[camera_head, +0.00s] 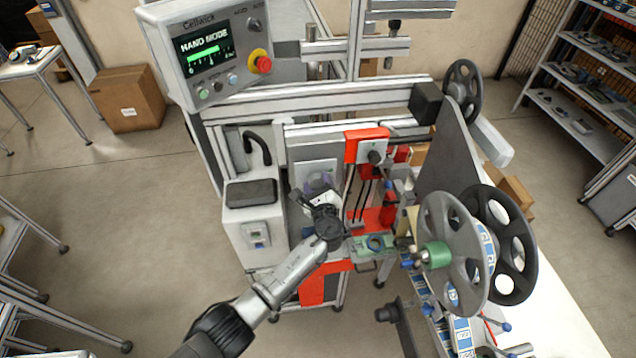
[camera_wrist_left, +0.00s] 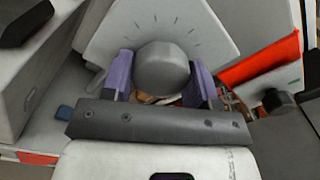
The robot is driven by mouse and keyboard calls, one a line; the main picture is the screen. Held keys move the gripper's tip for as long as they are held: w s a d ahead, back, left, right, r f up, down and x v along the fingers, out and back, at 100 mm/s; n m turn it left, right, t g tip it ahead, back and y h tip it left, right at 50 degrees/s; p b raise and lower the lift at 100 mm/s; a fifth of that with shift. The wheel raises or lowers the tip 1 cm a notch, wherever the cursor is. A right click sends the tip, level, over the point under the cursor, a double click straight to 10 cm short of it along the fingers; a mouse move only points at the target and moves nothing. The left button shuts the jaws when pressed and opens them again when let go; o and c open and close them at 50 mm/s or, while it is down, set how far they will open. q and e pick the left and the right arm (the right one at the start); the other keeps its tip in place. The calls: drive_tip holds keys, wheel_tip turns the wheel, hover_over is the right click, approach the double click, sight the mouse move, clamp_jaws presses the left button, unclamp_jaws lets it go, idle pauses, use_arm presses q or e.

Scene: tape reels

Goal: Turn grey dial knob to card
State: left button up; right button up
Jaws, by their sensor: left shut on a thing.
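The grey dial knob (camera_wrist_left: 162,68) is a round, smooth knob on a pale dial plate (camera_wrist_left: 212,30) with short dark tick marks fanned above it. My left gripper (camera_wrist_left: 161,80) has its two purple fingers on either side of the knob and is shut on it. No pointer mark on the knob can be made out. In the head view my left gripper (camera_head: 319,184) reaches the pale plate (camera_head: 314,168) on the front of the machine, and the wrist hides much of the knob. I cannot make out a setting card. My right gripper is not in view.
A red bracket (camera_head: 366,146) and red-orange parts stand close right of the dial. A white box (camera_head: 253,222) stands close left. Large grey reels (camera_head: 450,250) are at the right. A control panel (camera_head: 208,50) reading HAND MODE hangs above left.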

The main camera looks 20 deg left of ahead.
use_arm(q)
drive_tip(key=shift+f, duration=0.1)
idle(0.3)
drive_tip(key=o, duration=0.9)
drive_tip(key=shift+o, duration=0.2)
drive_tip(key=shift+s, duration=0.1)
drive_tip(key=shift+s+d, duration=0.2)
drive_tip(key=b+v, duration=0.1)
drive_tip(key=v, duration=1.2)
drive_tip(key=shift+b, duration=0.3)
